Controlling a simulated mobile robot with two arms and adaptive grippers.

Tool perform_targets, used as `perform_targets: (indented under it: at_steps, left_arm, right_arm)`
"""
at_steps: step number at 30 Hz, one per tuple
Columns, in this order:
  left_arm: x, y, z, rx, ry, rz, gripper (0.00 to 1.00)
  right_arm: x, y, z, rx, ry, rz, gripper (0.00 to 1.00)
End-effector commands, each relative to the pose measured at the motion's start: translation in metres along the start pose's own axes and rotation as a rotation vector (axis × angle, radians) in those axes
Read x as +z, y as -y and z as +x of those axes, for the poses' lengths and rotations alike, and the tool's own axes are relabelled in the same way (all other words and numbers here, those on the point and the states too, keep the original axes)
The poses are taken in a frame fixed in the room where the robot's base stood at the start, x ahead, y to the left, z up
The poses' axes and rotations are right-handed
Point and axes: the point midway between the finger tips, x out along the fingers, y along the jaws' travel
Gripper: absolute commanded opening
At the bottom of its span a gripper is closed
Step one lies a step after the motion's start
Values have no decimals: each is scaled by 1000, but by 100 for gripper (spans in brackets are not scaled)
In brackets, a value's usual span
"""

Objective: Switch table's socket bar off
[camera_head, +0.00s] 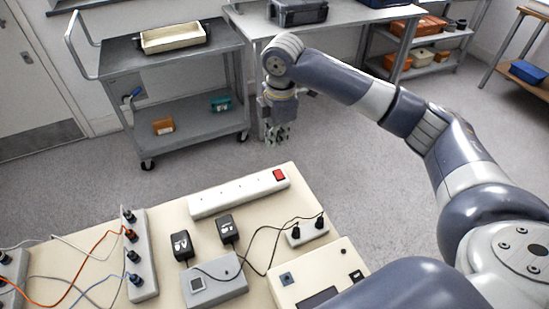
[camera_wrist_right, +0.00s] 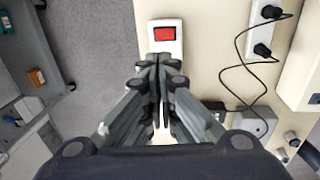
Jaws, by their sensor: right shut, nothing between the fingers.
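The white socket bar (camera_head: 236,194) lies along the far edge of the cream table (camera_head: 170,222). Its red rocker switch (camera_head: 279,174) is at the bar's right end; I cannot tell which side is pressed. In the right wrist view the switch (camera_wrist_right: 164,34) shows just beyond my fingertips, with the bar's body partly hidden under the fingers. My right gripper (camera_head: 277,135) points down, raised, and appears past the table's far edge in the head view. Its fingers (camera_wrist_right: 158,62) are shut and empty, apart from the switch. My left gripper is not in view.
On the table are black adapters (camera_head: 182,246), a grey switch box (camera_head: 213,282), a small socket block with plugs (camera_head: 306,232), a cream device (camera_head: 318,272) and a vertical power strip (camera_head: 139,256) with cables. A grey cart (camera_head: 185,112) stands behind, across open floor.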

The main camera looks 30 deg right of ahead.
Motion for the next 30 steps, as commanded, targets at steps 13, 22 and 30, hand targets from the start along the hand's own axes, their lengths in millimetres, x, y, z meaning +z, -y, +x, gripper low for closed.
perform_targets:
  at_steps: [13,22,30]
  left_arm:
    - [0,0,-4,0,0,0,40]
    - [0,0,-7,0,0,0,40]
    - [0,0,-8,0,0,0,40]
  right_arm:
    - [-1,1,83,-5,0,1,0]
    - [0,1,128,-2,0,-1,0]
    - [0,1,137,0,1,0,0]
